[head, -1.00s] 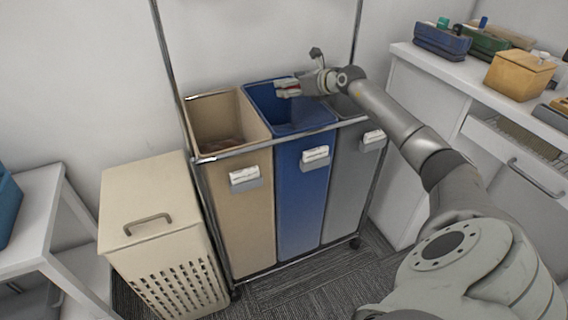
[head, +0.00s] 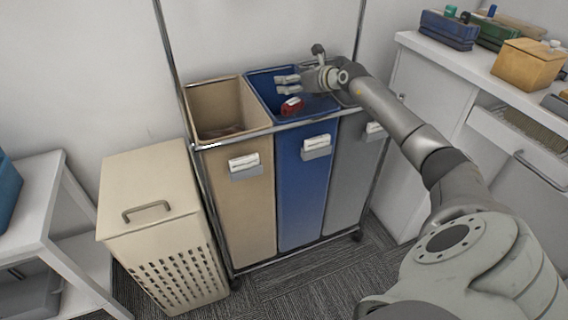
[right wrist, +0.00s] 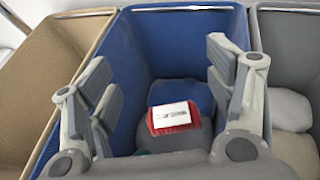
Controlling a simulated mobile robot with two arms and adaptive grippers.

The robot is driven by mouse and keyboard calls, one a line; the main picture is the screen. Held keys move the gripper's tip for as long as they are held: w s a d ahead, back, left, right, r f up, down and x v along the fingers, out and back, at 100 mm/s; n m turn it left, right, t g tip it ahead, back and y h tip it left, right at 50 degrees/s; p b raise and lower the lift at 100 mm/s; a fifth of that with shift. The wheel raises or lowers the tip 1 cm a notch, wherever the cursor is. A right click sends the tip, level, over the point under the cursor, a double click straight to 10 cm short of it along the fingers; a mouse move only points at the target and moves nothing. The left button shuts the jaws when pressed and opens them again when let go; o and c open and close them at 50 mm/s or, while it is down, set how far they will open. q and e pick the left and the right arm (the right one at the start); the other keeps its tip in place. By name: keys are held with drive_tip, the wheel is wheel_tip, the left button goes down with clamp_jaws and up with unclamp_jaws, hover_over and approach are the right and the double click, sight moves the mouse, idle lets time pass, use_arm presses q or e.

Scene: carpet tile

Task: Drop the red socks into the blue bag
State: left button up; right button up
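The red socks (head: 291,106), a small red bundle with a white label, are below my right gripper (head: 287,84) within the opening of the blue bag (head: 300,180). In the right wrist view the red socks (right wrist: 174,117) show between and beyond the spread fingers, apart from them. I cannot tell whether they are falling or resting on the grey and dark contents. My right gripper (right wrist: 160,95) is open and empty above the blue bag (right wrist: 185,45). My left gripper is not in view.
A tan bag (head: 250,210) stands left of the blue one and a grey bag (head: 345,175) right, all in a metal frame. A beige hamper (head: 150,215) stands further left. A white counter (head: 470,70) with boxes is at the right.

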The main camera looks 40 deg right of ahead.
drive_tip(key=shift+o, duration=0.6)
drive_tip(key=shift+s+d+r, duration=0.1)
drive_tip(key=shift+s, duration=0.4)
drive_tip(key=v, duration=1.1)
drive_tip(key=shift+r, duration=0.15)
idle(0.6)
